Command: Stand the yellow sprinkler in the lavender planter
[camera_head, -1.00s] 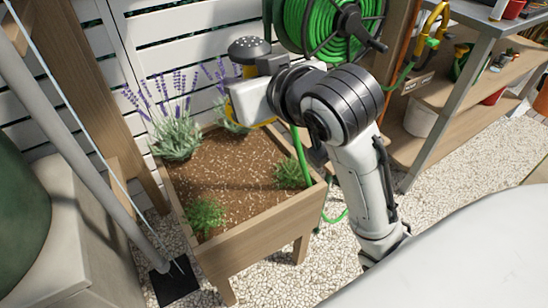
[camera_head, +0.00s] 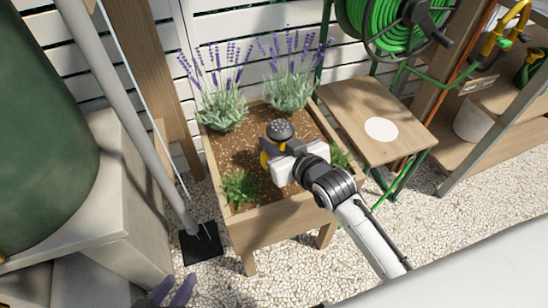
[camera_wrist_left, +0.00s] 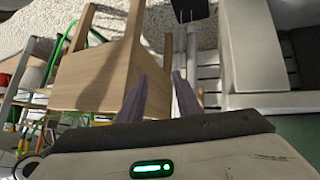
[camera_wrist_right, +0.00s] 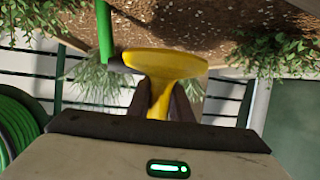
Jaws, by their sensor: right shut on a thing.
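The lavender planter (camera_head: 268,222) is a wooden box on legs with brown soil and lavender along its back. The yellow sprinkler (camera_head: 279,131), with a dark dotted head on top, is upright over the soil near the planter's middle. My right gripper (camera_wrist_right: 160,98) is shut on its yellow stem; its arm enters from the lower right in the head view. The sprinkler's round yellow base (camera_wrist_right: 165,62) faces the soil; I cannot tell whether it touches. My left gripper (camera_head: 170,289) is empty, its fingers apart, left of and below the planter; they also show in the left wrist view (camera_wrist_left: 160,80).
Small green plants (camera_head: 239,187) grow near the planter's front corners. A wooden side table (camera_head: 345,108) with a white disc stands right of the planter. A green hose (camera_wrist_right: 104,35) runs by the sprinkler. A grey pipe (camera_head: 130,110) and green tank (camera_head: 40,110) stand left.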

